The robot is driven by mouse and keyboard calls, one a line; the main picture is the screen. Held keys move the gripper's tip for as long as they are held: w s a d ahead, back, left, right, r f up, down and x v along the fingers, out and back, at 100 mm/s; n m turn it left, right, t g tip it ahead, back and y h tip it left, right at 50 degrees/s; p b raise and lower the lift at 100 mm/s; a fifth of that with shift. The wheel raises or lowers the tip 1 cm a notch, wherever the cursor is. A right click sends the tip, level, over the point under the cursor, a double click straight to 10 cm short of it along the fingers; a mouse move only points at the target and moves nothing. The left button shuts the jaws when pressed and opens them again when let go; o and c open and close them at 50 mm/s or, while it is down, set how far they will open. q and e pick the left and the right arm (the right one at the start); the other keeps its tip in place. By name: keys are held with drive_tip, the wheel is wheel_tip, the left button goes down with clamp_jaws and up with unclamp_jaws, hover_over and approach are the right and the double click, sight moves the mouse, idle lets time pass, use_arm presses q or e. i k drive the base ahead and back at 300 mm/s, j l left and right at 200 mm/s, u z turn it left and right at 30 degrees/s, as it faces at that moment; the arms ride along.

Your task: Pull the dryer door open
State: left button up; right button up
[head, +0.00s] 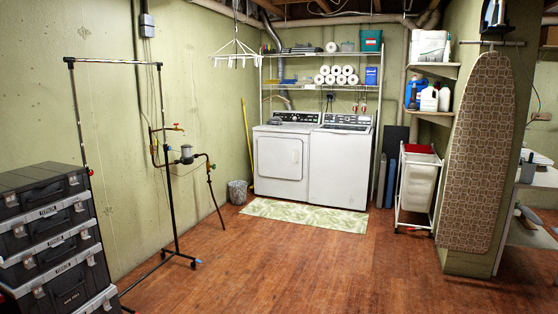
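The white dryer (282,158) stands against the far wall, on the left of a pair of machines. Its square front door (280,158) looks shut, flush with the front. The white washer (340,165) stands right beside it on the right, with its control panel at the back of the top. Neither of my grippers shows in the head view. The dryer is several steps away across the floor.
A green patterned rug (305,215) lies before the machines. A black garment rack (176,200) and stacked toolboxes (50,235) stand on the left. A white laundry hamper (418,180) and an ironing board (480,150) are on the right. The middle wooden floor (290,265) is clear.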

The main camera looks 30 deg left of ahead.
sight(278, 158)
drive_tip(key=i+j+u, duration=0.35)
drive_tip(key=i, duration=0.6)
drive_tip(key=i+u, duration=0.35)
drive_tip(key=i, duration=5)
drive_tip(key=i+j+z, duration=0.2)
drive_tip(key=i+z, duration=0.15)
drive_tip(key=i, duration=0.3)
drive_tip(key=i+j+z, duration=0.3)
drive_tip(key=i, duration=0.3)
drive_tip(key=i+j+z, duration=0.35)
drive_tip(key=i+j, duration=0.2)
